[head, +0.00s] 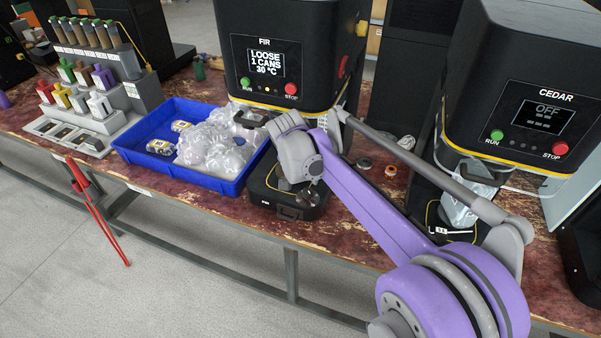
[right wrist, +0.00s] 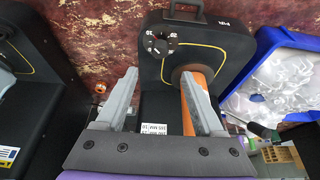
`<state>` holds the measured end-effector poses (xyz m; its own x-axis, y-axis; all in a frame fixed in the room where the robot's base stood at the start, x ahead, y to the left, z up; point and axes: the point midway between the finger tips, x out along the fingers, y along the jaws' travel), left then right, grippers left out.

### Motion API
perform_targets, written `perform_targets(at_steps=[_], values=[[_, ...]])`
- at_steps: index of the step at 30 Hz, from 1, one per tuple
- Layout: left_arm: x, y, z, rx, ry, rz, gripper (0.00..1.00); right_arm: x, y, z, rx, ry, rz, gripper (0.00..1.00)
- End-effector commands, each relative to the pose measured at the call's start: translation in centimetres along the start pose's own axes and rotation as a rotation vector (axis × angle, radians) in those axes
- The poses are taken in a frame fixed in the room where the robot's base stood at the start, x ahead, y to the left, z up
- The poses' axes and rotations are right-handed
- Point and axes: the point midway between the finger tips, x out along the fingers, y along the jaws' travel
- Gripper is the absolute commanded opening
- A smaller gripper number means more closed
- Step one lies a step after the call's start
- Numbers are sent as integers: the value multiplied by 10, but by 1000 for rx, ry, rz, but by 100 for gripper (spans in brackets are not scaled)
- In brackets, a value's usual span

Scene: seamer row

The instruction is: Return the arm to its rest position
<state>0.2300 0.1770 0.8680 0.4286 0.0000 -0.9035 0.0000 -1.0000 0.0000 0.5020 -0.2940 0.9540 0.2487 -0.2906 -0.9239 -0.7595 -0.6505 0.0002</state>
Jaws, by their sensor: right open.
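My right arm, purple and grey, reaches across the head view from the lower right, its grey end in front of the FIR machine (head: 268,45). The fingers cannot be made out there. In the right wrist view my right gripper (right wrist: 158,75) is open, with two grey fingers apart and nothing held between them. Beyond them is the black FIR base (right wrist: 212,45) with a dial; an orange cylinder (right wrist: 199,88) is partly hidden by the right finger. My left gripper is not in view.
A blue tray (head: 203,183) of clear bags stands left of my arm's end. The CEDAR machine (head: 510,85), its screen reading OFF, stands right. A rack of coloured handles (head: 125,65) is at the left. The floor (head: 70,270) before the bench looks mostly clear.

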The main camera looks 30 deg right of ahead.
Motion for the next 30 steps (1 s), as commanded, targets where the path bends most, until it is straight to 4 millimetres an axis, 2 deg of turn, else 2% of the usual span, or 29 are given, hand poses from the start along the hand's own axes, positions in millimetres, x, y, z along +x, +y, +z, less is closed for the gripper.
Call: perform_targets(at_steps=[7,11,14,18,21,27,30], values=[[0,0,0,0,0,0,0,-1,0,1,-3,0,-1,70],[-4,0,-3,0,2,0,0,-13,6,14,-46,-4,-21,70],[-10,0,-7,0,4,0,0,-32,18,38,-131,-8,-61,70],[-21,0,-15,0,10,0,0,-60,42,90,-300,-6,-138,70],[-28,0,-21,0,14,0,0,-73,61,129,-421,3,-195,70],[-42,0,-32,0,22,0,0,-82,97,201,-638,37,-295,70],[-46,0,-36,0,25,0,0,-80,109,225,-713,55,-330,70]])
